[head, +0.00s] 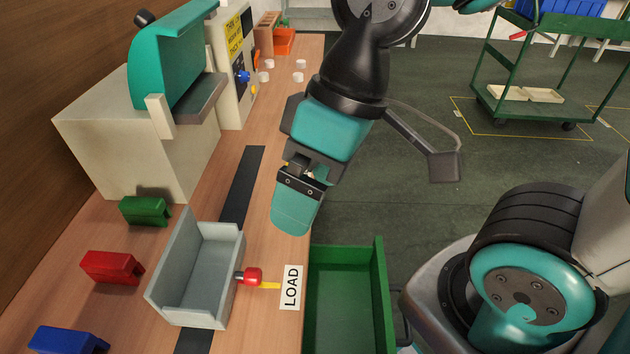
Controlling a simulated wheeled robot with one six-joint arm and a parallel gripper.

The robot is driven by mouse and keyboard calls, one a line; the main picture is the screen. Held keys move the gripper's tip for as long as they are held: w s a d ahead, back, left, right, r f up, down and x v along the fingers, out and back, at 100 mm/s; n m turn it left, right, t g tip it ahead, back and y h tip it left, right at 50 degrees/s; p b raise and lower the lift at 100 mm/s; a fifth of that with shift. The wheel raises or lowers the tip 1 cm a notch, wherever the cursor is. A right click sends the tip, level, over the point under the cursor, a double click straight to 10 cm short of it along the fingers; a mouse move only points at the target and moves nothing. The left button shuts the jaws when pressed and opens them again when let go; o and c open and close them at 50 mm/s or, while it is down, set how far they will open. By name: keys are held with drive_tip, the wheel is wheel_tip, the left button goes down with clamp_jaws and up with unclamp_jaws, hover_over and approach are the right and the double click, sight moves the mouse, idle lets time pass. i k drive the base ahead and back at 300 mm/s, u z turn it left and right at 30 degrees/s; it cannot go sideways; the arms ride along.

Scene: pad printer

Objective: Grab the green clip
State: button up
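The green clip (145,210) lies on the wooden bench at the left, just in front of the cream box-shaped machine. It is in full view, with nothing on it. My gripper (292,215) hangs over the right edge of the bench, well to the right of the green clip and apart from it. Its teal fingers point down and overlap from this side, so I cannot see whether there is a gap between them. No held object shows.
A red clip (112,267) and a blue clip (68,341) lie nearer on the bench (188,220). A grey open tray (190,313) stands between the clips and a LOAD label (291,287). The cream machine (120,130) rises behind. A green bin (381,290) sits beyond the bench edge.

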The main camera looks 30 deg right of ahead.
sight(142, 211)
drive_tip(key=k, duration=1)
drive_tip(key=z, duration=0.55)
drive_tip(key=i, duration=1.45)
drive_tip(key=u, duration=2.05)
